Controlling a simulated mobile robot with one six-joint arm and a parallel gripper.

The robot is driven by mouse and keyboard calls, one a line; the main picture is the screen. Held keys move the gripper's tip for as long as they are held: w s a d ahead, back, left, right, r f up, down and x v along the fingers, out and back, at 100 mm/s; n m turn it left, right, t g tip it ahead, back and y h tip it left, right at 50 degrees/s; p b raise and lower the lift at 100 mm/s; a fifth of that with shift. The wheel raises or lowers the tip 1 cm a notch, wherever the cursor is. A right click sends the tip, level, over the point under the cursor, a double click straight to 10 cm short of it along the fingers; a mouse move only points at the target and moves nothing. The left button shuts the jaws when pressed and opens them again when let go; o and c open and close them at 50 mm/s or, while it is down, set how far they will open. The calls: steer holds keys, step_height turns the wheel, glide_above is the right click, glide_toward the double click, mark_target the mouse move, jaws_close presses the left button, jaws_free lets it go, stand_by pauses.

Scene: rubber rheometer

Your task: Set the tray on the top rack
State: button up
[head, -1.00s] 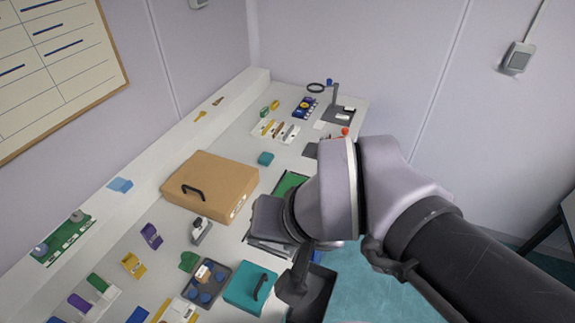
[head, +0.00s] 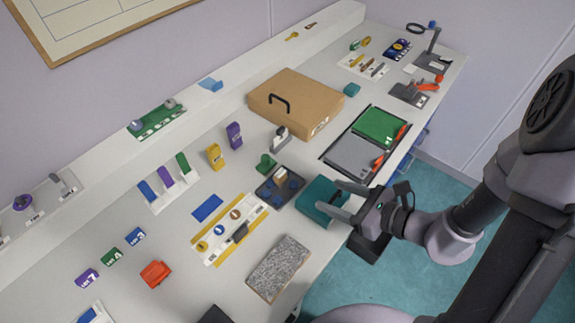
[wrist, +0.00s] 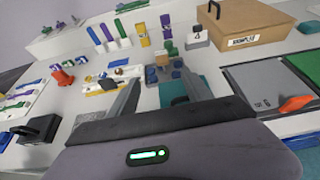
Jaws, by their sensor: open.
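A dark grey tray (head: 271,197) with several blue round pieces and a small light-brown block lies on the bench. It also shows in the wrist view (wrist: 151,79), ahead of my fingers. My gripper (head: 334,195) is open, with its fingers pointing left over a teal box (head: 313,196), just right of the tray. In the wrist view the teal box (wrist: 172,93) shows between the two spread fingers; I cannot tell whether they touch it. A raised ledge (head: 237,94) runs along the back wall and carries a green rack (head: 157,122). No rack is clearly marked as the top one.
A brown case (head: 295,100) with a black handle stands behind the tray. Grey and green panels (head: 354,155) lie to the right. A yellow-edged board (head: 227,228) and a speckled slab (head: 278,268) lie at the front. A dark bin (head: 369,247) hangs below the bench edge.

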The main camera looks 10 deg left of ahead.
steer(key=b, duration=0.3)
glide_toward(284, 176)
steer(key=x, duration=0.3)
steer(key=shift+a+f, duration=0.15)
steer(key=x, duration=0.6)
steer(key=shift+w+a+b, duration=0.15)
steer(key=shift+a+b, duration=0.05)
steer(key=shift+b, duration=0.2)
jaws_close()
